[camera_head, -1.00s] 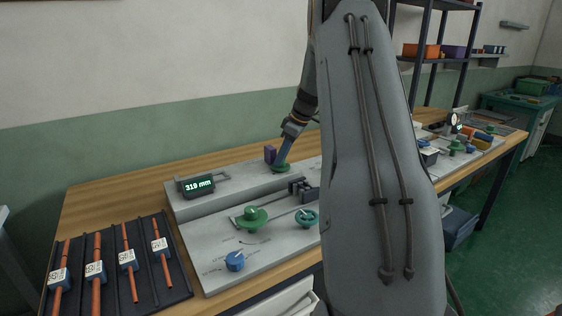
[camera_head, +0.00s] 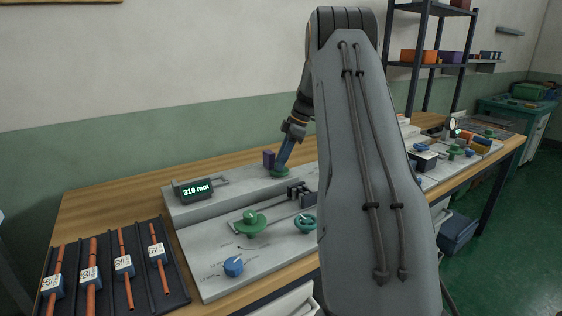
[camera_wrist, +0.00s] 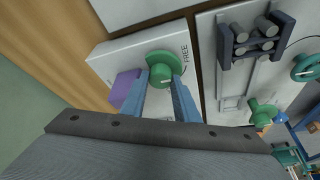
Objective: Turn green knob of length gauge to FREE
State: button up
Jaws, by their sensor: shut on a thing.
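The length gauge (camera_head: 240,179) is a long grey block at the back of the bench, with a dark display (camera_head: 196,188) reading 319 mm. Its green knob (camera_wrist: 163,62) has a round flange and stands on the pale panel in the wrist view. The word FREE is printed beside the knob, on its right. My gripper (camera_wrist: 162,82) is shut on the knob, one blue finger on each side. In the head view my gripper (camera_head: 280,167) reaches down onto the knob, which is partly hidden. The knob's exact pointing direction is hard to tell.
A purple block (camera_wrist: 124,87) stands close beside the knob. Other green knobs (camera_head: 250,223), a blue knob (camera_head: 233,266) and dark clamp blocks (camera_head: 300,193) sit on the front panel. A black tray (camera_head: 180,285) of orange rods lies at the left. My arm hides the bench's middle.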

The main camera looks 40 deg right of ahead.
jog(key=shift+d, duration=0.1)
jog(key=o, duration=1.1)
jog(key=shift+w+r, duration=0.1)
